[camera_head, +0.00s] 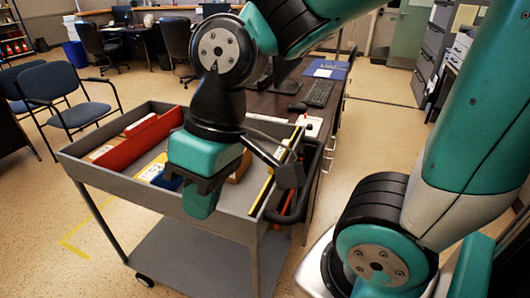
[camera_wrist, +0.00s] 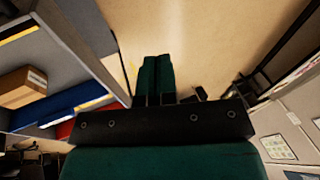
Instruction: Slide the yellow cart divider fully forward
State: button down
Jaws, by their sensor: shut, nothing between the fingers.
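The yellow divider (camera_head: 263,194) is a thin upright strip with a dark edge inside the grey cart (camera_head: 97,178), close to its right wall. It runs from near the front end toward the back. My gripper (camera_head: 201,207) is at the cart's near end, left of the divider and apart from it. In the wrist view my gripper's green fingers (camera_wrist: 157,72) are together and empty, with tan floor behind them. The gripper hides part of the cart's near inside. I cannot tell the exact gap to the divider.
A red divider (camera_head: 140,140) stands in the cart's left part. A cardboard box (camera_wrist: 21,87) and a blue item (camera_wrist: 45,112) lie inside the cart. A desk with a keyboard (camera_head: 319,93) stands behind at right. Blue chairs (camera_head: 72,99) are at left.

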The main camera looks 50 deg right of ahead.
jog(key=w+d+f+m+t+p, duration=0.1)
jog(key=w+d+m, duration=0.5)
jog(key=d+m, duration=0.3)
jog(key=w+d+f+m+t+p, duration=0.1)
jog(key=w+d+m+p, duration=0.1)
jog(key=w+d+m, duration=0.6)
jog(key=s+d+f+m+t+h+p, duration=0.1)
jog(key=s+d+f+m, duration=0.1)
jog(key=d+m, duration=0.5)
jog(key=s+d+f+m+h, duration=0.1)
jog(key=s+d+f+m, duration=0.15)
jog(key=d+m, duration=0.5)
jog(key=s+d+f+m+t+p, duration=0.1)
jog(key=s+d+m, duration=0.1)
jog(key=d+m, duration=0.5)
jog(key=w+a+f+n+p, duration=0.1)
jog(key=w+f+n, duration=0.1)
jog(key=w+f, duration=0.4)
jog(key=shift+w+f+p, duration=0.3)
jog(key=shift+w+f, duration=0.05)
jog(key=shift+f, duration=1.4)
